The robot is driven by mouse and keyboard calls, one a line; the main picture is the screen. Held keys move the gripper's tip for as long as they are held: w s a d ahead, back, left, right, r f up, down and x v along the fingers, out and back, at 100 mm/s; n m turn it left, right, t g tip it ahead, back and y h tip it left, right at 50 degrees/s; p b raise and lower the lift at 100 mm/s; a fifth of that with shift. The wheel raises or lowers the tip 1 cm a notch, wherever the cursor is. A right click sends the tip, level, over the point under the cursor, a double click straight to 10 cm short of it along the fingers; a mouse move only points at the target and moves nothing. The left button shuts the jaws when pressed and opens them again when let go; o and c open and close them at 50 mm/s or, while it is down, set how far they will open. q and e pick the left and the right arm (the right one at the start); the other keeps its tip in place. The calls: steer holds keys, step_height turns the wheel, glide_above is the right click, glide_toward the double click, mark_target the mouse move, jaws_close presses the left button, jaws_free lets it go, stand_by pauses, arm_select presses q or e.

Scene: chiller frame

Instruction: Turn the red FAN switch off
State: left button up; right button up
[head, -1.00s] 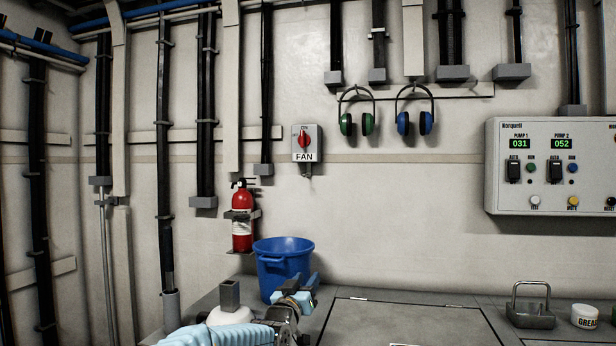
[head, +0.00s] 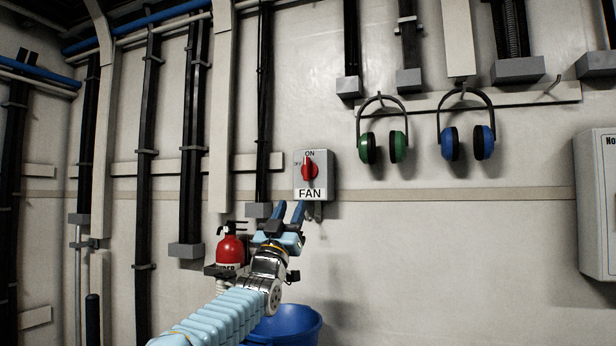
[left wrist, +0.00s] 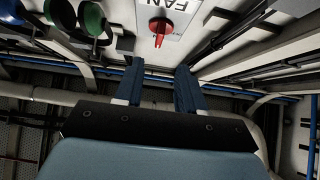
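The grey FAN switch box (head: 324,178) is on the wall, with ON at its top and OFF at its left. Its red switch handle (head: 310,170) stands about upright, towards ON. My left gripper (head: 289,208) is open and empty, just below and slightly left of the box in the head view. In the left wrist view the red handle (left wrist: 160,25) shows beyond the gap between the spread blue fingers (left wrist: 156,82), not between them. The fingers appear apart from the handle. My right gripper is in neither view.
A red fire extinguisher (head: 229,247) and a blue bucket (head: 290,326) are below, partly behind my left arm. Green earmuffs (head: 399,146) and blue earmuffs (head: 484,141) hang to the right. Vertical conduits (head: 194,140) run left of the box. The wall below the earmuffs is clear.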

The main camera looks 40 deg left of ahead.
mark_target(305, 174)
arm_select(q)
steer(key=p+x, duration=0.7)
steer(key=x, duration=0.4)
steer(key=shift+s+d+r, duration=0.1)
steer(key=shift+r, duration=0.1)
steer(key=shift+w+r+p, duration=0.25)
steer(key=shift+w+p, duration=0.25)
steer(key=shift+p, duration=0.25)
jaws_close()
